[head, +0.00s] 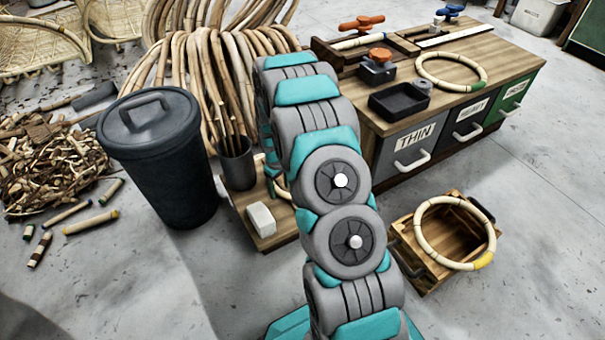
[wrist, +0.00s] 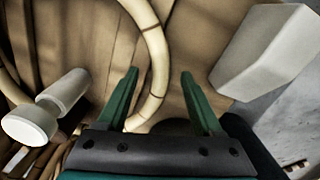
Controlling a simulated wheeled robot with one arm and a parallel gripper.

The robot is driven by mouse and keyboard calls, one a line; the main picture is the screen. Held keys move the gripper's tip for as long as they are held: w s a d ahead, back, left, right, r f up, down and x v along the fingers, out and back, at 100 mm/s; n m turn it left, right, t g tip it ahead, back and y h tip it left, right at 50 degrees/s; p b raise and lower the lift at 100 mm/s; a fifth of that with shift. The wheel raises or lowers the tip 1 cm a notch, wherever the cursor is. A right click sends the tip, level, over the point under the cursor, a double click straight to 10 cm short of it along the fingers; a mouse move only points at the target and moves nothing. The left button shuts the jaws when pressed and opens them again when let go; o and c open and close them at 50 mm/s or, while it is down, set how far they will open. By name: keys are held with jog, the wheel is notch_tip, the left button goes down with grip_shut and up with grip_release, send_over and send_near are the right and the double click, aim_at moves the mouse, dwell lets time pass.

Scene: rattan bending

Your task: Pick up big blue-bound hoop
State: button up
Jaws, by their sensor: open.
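In the wrist view my gripper (wrist: 160,85) is open, with its two green fingers apart. A pale hoop (wrist: 154,62) runs down between the fingertips and curves left below them; I cannot tell whether either finger touches it. No blue binding shows on the visible part, so I cannot tell if this is the blue-bound hoop. In the head view my arm hides most of this spot; a small pale curved piece shows beside the arm (head: 281,186) above the low wooden platform (head: 240,205).
A white block (wrist: 268,50) lies right of my fingers, also in the head view (head: 261,218). A white knobbed piece (wrist: 45,108) is at left. A dark bin (head: 158,150), a cane pot (head: 237,165), a yellow-bound hoop (head: 428,247) and a green-bound hoop (head: 432,84) stand around.

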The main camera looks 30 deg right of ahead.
jog(key=shift+f, duration=0.35)
grip_shut()
dwell(0.5)
